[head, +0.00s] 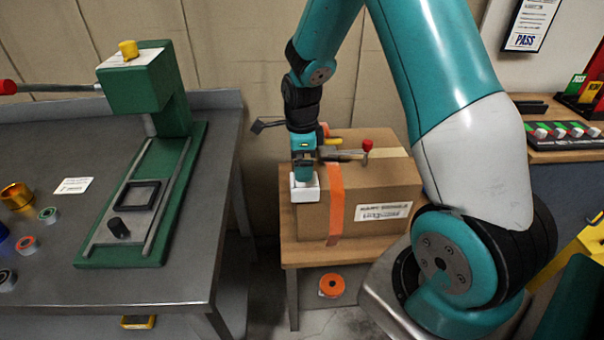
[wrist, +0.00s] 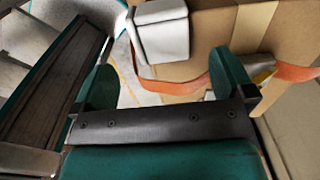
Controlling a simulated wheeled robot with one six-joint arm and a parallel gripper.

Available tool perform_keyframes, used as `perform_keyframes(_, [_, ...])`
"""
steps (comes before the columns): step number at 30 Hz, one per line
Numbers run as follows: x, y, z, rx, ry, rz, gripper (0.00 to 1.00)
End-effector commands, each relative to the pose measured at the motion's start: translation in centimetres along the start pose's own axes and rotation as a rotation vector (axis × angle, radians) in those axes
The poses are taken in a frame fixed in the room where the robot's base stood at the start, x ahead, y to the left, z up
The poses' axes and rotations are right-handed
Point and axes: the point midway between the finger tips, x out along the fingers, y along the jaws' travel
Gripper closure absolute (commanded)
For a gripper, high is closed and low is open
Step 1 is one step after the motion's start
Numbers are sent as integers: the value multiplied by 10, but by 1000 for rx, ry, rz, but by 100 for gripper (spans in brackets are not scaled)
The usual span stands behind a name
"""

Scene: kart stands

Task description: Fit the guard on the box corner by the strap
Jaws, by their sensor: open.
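The cardboard box (head: 372,187) stands on a small wooden stand, with a white label on its front. The white guard (head: 305,188) is at the box's near left top corner. It also shows in the wrist view (wrist: 162,35), beyond my fingers. I cannot tell whether it sits flush. The orange strap (head: 336,203) runs over the top and down the front, just right of the guard; in the wrist view the strap (wrist: 290,72) looks bent near the guard. My gripper (head: 303,168) is open, just above the guard, its fingers (wrist: 165,68) apart with nothing clearly between them.
A red-knobbed tool (head: 367,146) lies on the box top. A grey bench (head: 215,150) with a green press (head: 150,100) stands left, with a gap before the wooden stand (head: 300,252). An orange roll (head: 331,285) is under the stand. A counter is at right.

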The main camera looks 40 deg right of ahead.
Motion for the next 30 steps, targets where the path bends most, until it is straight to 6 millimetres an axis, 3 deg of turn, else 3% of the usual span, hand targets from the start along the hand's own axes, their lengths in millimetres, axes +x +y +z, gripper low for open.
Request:
perform_keyframes(6, [-47,0,0,0,-1,-3,0])
perform_keyframes(13, [-72,1,1,-14,-2,0,0])
perform_keyframes(17, [-90,22,17,-215,-33,-4,0])
perform_keyframes(20, [-114,59,40,-571,-86,-19,0])
perform_keyframes(24, [-148,136,67,-1242,-179,-72,0])
perform_keyframes(30, [-178,242,74,-2134,-294,-210,0])
